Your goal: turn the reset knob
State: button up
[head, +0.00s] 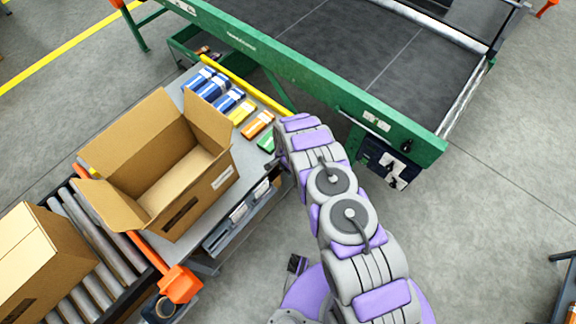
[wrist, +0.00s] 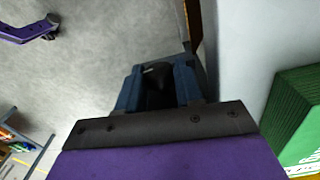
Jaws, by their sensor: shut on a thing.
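In the wrist view, the blue fingers of my gripper (wrist: 158,72) are shut on a dark, rounded piece that looks like the reset knob (wrist: 157,84). A small pale mark shows on its top. The knob's mount and its turn angle are hidden by the fingers and shadow. In the head view, my gripper (head: 271,164) is a small dark shape at the right edge of the grey table (head: 247,168), mostly hidden by my arm. The knob cannot be made out there.
An open cardboard box (head: 195,185) and several blue, yellow, orange and green packs stand on the table. A green pack (wrist: 295,120) is close by in the wrist view. The green-framed conveyor (head: 300,75) with a control panel (head: 385,160) lies beyond.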

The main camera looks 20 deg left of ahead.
jog(key=shift+a, duration=0.35)
jog(key=shift+d+h, duration=0.15)
jog(key=shift+h, duration=0.35)
jog(key=o, duration=1)
jog(key=shift+r, duration=0.1)
jog(key=shift+w, duration=0.1)
